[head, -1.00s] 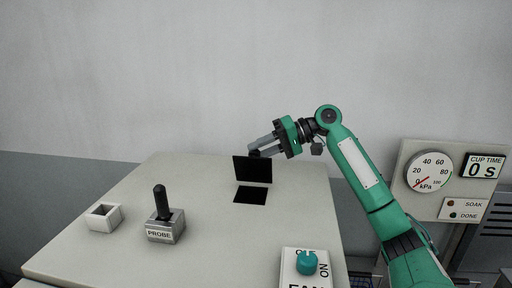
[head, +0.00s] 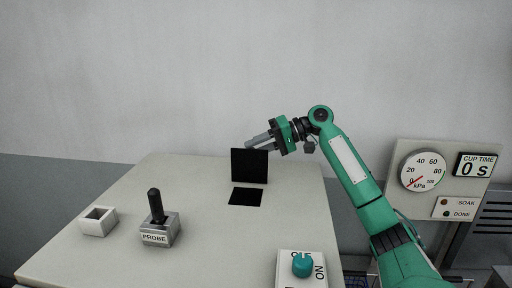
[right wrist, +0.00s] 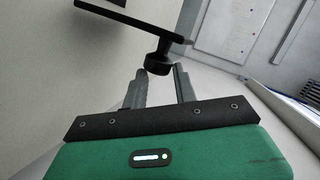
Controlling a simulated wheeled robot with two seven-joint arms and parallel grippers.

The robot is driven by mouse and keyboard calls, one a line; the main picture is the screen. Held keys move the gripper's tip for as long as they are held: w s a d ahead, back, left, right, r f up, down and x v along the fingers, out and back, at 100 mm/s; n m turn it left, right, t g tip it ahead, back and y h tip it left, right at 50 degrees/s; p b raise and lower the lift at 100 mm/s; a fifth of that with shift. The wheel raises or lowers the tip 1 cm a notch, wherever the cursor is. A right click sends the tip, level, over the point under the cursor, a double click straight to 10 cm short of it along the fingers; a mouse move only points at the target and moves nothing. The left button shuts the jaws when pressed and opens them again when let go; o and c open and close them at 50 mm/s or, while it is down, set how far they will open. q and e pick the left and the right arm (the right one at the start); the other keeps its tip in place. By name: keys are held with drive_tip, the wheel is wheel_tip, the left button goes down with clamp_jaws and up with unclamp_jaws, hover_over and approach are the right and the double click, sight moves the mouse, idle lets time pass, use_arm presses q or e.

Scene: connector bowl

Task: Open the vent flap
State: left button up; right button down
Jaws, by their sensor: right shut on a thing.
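The vent flap (head: 249,166) is a black square plate standing roughly upright at the back edge of a dark square opening (head: 246,196) in the top of the pale cabinet (head: 200,215). My right gripper (head: 256,142) reaches in from the right behind the flap's top edge. In the right wrist view its fingers (right wrist: 161,76) are shut on the flap's black round knob (right wrist: 158,64), and the flap plate (right wrist: 125,18) shows above it. In the head view the flap hides the knob. My left gripper is not in view.
A probe holder with a black handle (head: 156,206) and a small white open box (head: 99,221) stand on the cabinet at left. A teal fan knob (head: 302,264) is at front right. A gauge panel (head: 445,180) stands right, beyond my arm. A wall is behind.

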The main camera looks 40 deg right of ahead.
drive_tip(key=shift+a+f+g, duration=0.2)
drive_tip(key=shift+f+g, duration=0.1)
drive_tip(key=shift+f, duration=0.65)
drive_tip(key=c, duration=1.1)
unclamp_jaws()
drive_tip(key=shift+d, duration=0.1)
drive_tip(key=shift+r, duration=0.15)
drive_tip(key=shift+s+d, duration=0.1)
drive_tip(key=shift+d, duration=0.1)
drive_tip(key=b+v, duration=0.5)
drive_tip(key=v, duration=0.8)
drive_tip(key=shift+s+d+r, duration=0.15)
drive_tip(key=shift+s+r, duration=0.1)
drive_tip(key=shift+s, duration=0.05)
